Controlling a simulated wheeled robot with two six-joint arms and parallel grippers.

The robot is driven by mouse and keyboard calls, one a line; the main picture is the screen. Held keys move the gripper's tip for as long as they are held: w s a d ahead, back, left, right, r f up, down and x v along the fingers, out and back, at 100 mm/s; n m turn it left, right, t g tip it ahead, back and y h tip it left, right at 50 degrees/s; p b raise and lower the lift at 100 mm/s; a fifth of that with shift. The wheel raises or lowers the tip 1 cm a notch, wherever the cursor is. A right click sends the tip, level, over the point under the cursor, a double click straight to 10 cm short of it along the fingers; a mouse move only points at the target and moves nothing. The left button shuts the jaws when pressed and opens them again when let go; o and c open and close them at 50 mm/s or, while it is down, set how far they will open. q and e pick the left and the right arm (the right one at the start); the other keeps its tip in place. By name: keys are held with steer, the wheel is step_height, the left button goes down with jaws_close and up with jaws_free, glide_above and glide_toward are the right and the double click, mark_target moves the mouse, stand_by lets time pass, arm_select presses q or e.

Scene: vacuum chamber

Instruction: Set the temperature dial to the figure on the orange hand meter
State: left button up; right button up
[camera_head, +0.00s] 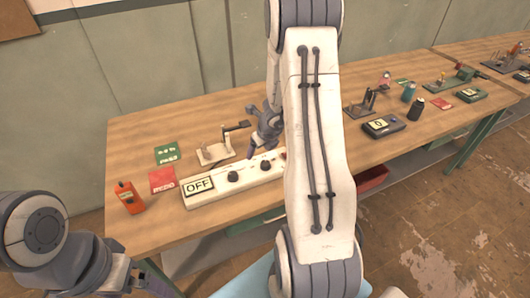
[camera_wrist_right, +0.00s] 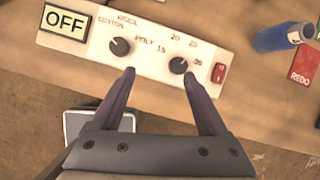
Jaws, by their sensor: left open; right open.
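The long white control box (camera_head: 206,196) lies on the bench with an OFF display and two black knobs. In the right wrist view the right knob (camera_wrist_right: 178,65) has figures such as 15, 20, 25 and 30 around it; its pointer mark is too small to read surely. The left knob (camera_wrist_right: 121,47) has fabric words around it. My right gripper (camera_wrist_right: 158,73) is open and empty, its fingertips over the box's lower edge, one near each knob. The orange hand meter (camera_head: 130,197) stands at the bench's left; its figure is unreadable. My left gripper (camera_head: 136,277) is open, low at the left.
A red switch (camera_wrist_right: 221,73) sits at the box's right end. A red card (camera_head: 162,179) and a green card (camera_head: 167,153) lie near the meter. A small white stand (camera_head: 214,153) is behind the box. My right arm hides the bench's middle. More devices stand further right.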

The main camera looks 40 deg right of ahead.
mark_target(265, 163)
steer(key=d+f+m+b, duration=0.1)
steer(key=f, duration=0.2)
steer(key=w+d+f+b, duration=0.1)
steer(key=d+f+b, duration=0.1)
steer(key=f, duration=0.2)
steer(key=w+d+f+m+b, duration=0.1)
steer(key=f, duration=0.2)
steer(key=shift+w+d+f+m+g+h, duration=0.15)
steer(key=shift+d+f+m+g+h, duration=0.15)
steer(key=shift+f, duration=0.05)
jaws_close()
